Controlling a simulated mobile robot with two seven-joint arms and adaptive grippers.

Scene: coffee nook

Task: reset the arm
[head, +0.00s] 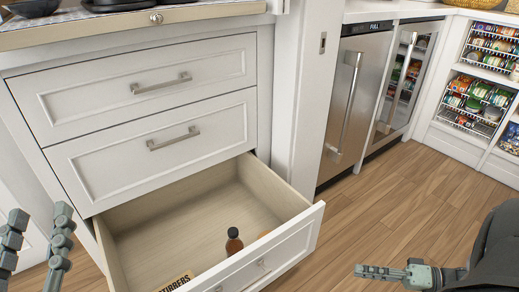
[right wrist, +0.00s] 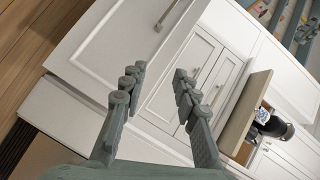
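My left gripper (head: 40,212) is at the lower left of the head view, its two fingers spread apart with nothing between them. It is beside the left side of the open bottom drawer (head: 282,250). My right gripper (head: 362,270) is at the lower right of the head view, seen edge-on, over the wood floor and right of the drawer. In the right wrist view the right gripper (right wrist: 158,72) shows two fingers apart and empty, with white cabinet fronts (right wrist: 120,45) beyond. Most of both arms is outside the head view.
The drawer holds a brown bottle with a dark cap (head: 234,242) and a box with lettering (head: 176,282). Two closed drawers (head: 150,85) are above it. A steel appliance (head: 355,105) and stocked shelves (head: 480,100) stand further back. The wood floor (head: 400,200) is clear.

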